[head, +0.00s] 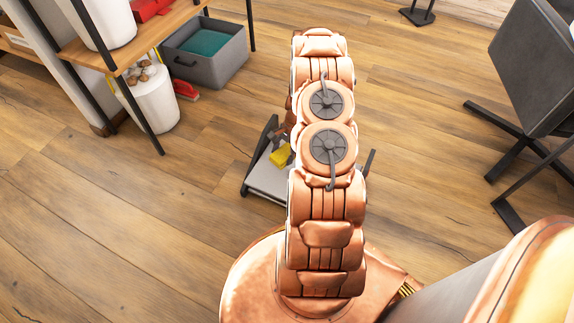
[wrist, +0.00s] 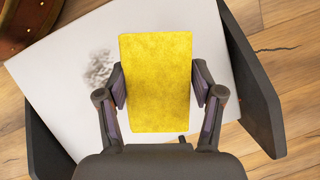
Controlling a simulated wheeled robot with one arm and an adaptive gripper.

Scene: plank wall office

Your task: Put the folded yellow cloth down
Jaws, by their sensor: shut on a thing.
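The folded yellow cloth (wrist: 156,75) is a flat rectangle between the two fingers of my gripper (wrist: 160,92) in the wrist view. The fingers press on its left and right sides, so the gripper is shut on it. Below it in that view is a pale grey surface with dark raised sides (wrist: 58,75). I cannot tell whether the cloth touches that surface. In the head view the cloth (head: 280,155) shows as a small yellow patch left of my arm, over the grey surface (head: 266,180).
A grey bin (head: 205,60) with a teal inside stands on the wood floor at upper left, near a wooden shelf (head: 165,30). A white container (head: 152,100) and a red brush (head: 186,91) are beside it. The left floor is clear.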

